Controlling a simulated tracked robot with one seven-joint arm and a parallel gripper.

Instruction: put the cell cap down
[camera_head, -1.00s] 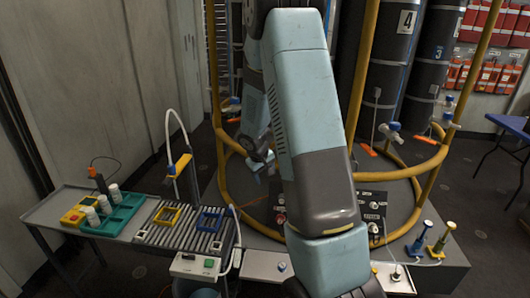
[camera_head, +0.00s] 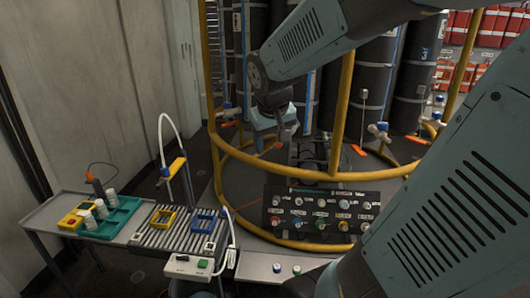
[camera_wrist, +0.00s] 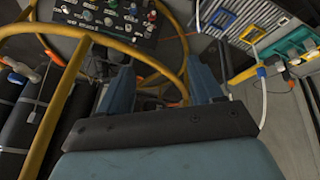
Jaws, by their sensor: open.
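My gripper (camera_head: 280,132) is inside the yellow ring rail, above the dark round platform, in the head view. In the wrist view its two blue fingers are wide apart (camera_wrist: 161,82), with no held object visible between them. I cannot pick out the cell cap for certain in either view.
A yellow rail (camera_head: 300,173) rings the platform, with tall black cylinders behind. A control panel (camera_head: 322,212) with coloured knobs is at the front. At left, a roller conveyor (camera_head: 178,237) bears yellow and blue frames; a teal tray (camera_head: 122,222) holds white cylinders.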

